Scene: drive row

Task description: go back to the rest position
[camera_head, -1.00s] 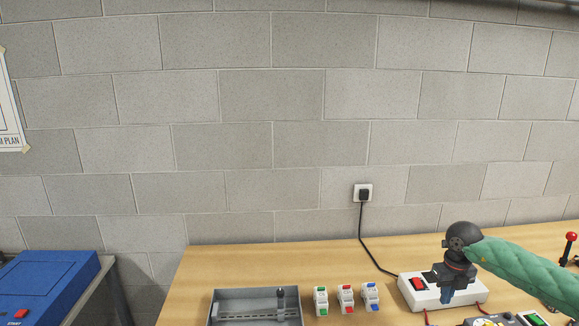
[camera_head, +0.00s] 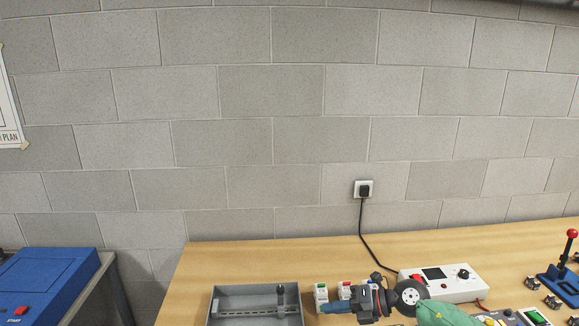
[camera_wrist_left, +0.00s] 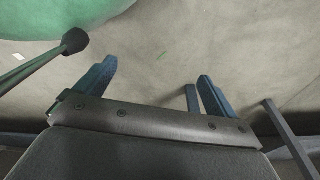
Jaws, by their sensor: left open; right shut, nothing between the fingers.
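My right gripper (camera_head: 326,307) is in the lower middle of the head view, with its blue fingers pointing left. It is shut and holds nothing. It covers part of the small coloured switch blocks, and my green arm sleeve comes in from the bottom right. My left gripper (camera_wrist_left: 157,78) shows only in the left wrist view. Its two blue fingers are spread wide with grey floor behind them and nothing between them.
On the wooden bench (camera_head: 225,262) are a grey tray (camera_head: 213,309), a white box (camera_head: 462,285) with a display and knob, and a blue lever unit (camera_head: 561,284). A blue machine (camera_head: 50,285) stands at left. A black cable runs to a wall socket (camera_head: 356,188).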

